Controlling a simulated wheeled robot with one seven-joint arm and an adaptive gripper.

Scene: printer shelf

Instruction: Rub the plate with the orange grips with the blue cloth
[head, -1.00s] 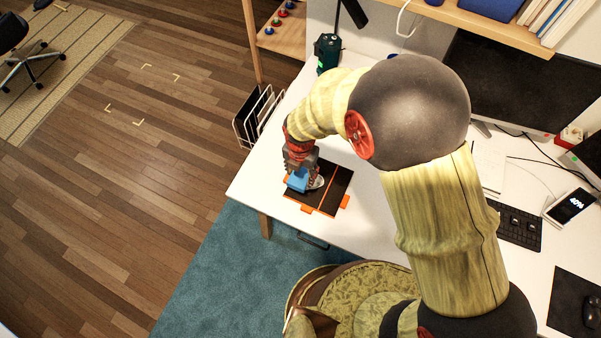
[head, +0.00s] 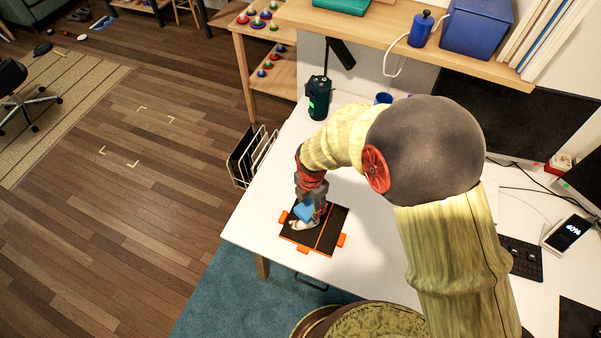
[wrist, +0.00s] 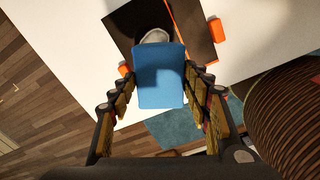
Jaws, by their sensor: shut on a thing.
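The plate with the orange grips (head: 328,236) is a dark flat plate with orange tabs and an orange line across it. It lies on the white table near its front left corner, and also shows in the wrist view (wrist: 190,22). My gripper (head: 308,208) is over the plate's left part, shut on the blue cloth (wrist: 159,78). The blue cloth (head: 304,211) looks like a folded pad between the fingers. A whitish patch (head: 300,226) shows on or just above the plate beside the cloth. I cannot tell whether the cloth touches the plate.
A white wire rack (head: 262,158) stands by the table's left edge. A dark green device (head: 318,97) stands at the back of the table (head: 268,215). A keyboard (head: 522,258) and a phone (head: 568,232) are at the right. A shelf (head: 400,42) hangs above the back.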

